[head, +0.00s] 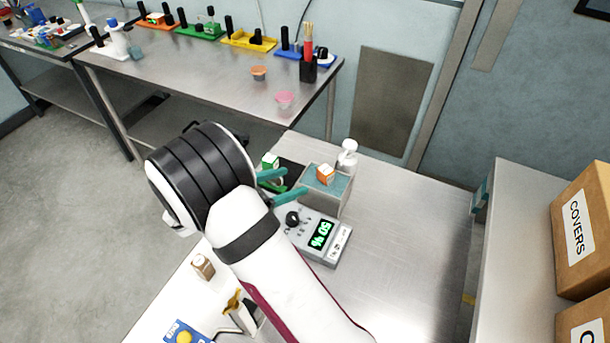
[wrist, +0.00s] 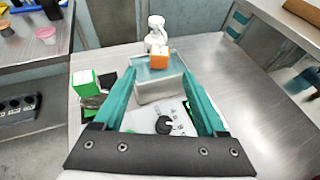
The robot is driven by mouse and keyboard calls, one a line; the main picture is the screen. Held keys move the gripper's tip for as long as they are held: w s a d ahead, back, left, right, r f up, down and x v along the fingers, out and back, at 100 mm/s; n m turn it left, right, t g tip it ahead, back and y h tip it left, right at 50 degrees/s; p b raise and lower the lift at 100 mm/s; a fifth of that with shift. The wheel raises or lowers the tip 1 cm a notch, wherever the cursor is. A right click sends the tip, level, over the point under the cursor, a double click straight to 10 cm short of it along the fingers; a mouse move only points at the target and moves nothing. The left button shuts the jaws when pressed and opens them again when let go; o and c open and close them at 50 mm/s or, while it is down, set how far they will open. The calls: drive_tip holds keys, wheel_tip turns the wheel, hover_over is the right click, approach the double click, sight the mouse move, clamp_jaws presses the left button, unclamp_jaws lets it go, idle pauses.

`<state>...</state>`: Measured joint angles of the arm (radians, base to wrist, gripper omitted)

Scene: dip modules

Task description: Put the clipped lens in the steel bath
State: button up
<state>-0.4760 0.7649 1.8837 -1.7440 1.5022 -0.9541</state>
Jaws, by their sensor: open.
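The steel bath (head: 329,203) is a box-shaped metal tank with teal liquid at its top. It also shows in the wrist view (wrist: 160,93). An orange block with a white top (head: 325,174) is at the bath's liquid surface, toward the far side in the wrist view (wrist: 160,58). I cannot tell whether it is the clipped lens or how deep it sits. A green-and-white block (head: 270,161) is left of the bath by a black pad, and in the wrist view (wrist: 86,82). My gripper (wrist: 159,73) is open, its teal fingers apart with nothing between them, on the near side of the bath.
A grey unit with a green display and a black knob (head: 319,235) stands just before the bath. A white bottle (head: 347,158) is behind it. A small brown bottle (head: 203,266) is at front left. The bench to the right (head: 400,230) is clear.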

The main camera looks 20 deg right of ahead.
drive_tip(key=s+d+r+m+g+y, duration=0.2)
drive_tip(key=s+r+m+g+y, duration=0.15)
drive_tip(key=s+m, duration=0.55)
drive_tip(key=s+d+r+m+g+y, duration=0.2)
drive_tip(key=s+r+m+g+y, duration=0.15)
drive_tip(key=s+m, duration=0.6)
drive_tip(key=s+a+r+m+t+y, duration=0.1)
drive_tip(key=s+a+m+y, duration=0.6)
drive_tip(key=s+a+m, duration=0.2)
drive_tip(key=shift+s+t, duration=0.3)
drive_tip(key=shift+s, duration=0.8)
